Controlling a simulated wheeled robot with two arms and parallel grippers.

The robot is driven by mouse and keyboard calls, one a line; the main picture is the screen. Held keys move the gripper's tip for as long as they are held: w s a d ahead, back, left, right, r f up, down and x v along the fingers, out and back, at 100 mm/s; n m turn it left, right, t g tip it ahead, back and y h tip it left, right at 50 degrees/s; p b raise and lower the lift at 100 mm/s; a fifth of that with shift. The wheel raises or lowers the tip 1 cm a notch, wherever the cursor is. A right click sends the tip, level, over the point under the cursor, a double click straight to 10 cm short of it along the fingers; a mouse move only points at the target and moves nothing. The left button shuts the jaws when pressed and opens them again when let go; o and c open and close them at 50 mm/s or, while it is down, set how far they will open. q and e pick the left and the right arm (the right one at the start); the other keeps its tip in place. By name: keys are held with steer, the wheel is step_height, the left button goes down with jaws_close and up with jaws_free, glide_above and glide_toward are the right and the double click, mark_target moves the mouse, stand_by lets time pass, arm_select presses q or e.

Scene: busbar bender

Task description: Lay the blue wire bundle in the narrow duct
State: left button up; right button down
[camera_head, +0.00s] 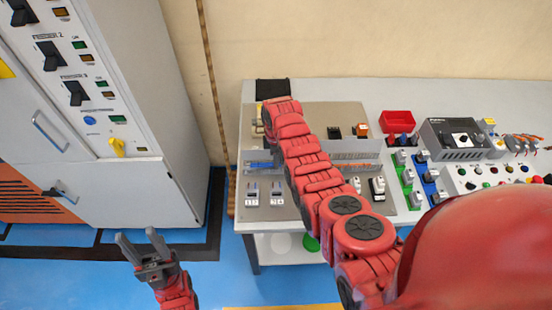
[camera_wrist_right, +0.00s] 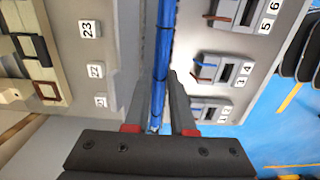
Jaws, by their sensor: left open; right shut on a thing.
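The blue wire bundle (camera_wrist_right: 162,50) runs lengthwise between the fingers of my right gripper (camera_wrist_right: 158,85), which is shut on it. In the head view a short piece of the bundle (camera_head: 262,165) shows just left of my right arm, over the grey panel (camera_head: 320,116); the arm hides the rest and the gripper itself. A grey slotted duct strip (camera_head: 358,167) shows on the panel right of the arm. I cannot tell whether the bundle lies inside a duct or above it. My left gripper (camera_head: 142,243) is open and empty, over the blue floor away from the table.
Numbered terminal blocks (camera_wrist_right: 222,70) flank the bundle closely in the wrist view. A red bin (camera_head: 398,122) and a dark control unit (camera_head: 452,138) stand on the table to the right. A grey cabinet (camera_head: 130,190) stands at left.

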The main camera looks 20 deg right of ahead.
steer(key=c, duration=0.7)
jaws_free()
steer(key=shift+r, duration=0.1)
steer(key=shift+w+r, duration=0.1)
steer(key=shift+w+r+b, duration=0.1)
steer(key=shift+r+b, duration=0.25)
steer(key=shift+r, duration=0.2)
step_height(320, 180, up, 4)
steer(key=shift+f+b, duration=0.1)
steer(key=shift+b, duration=0.7)
step_height(320, 180, up, 12)
steer(key=p, duration=0.9)
steer(key=shift+p, duration=0.35)
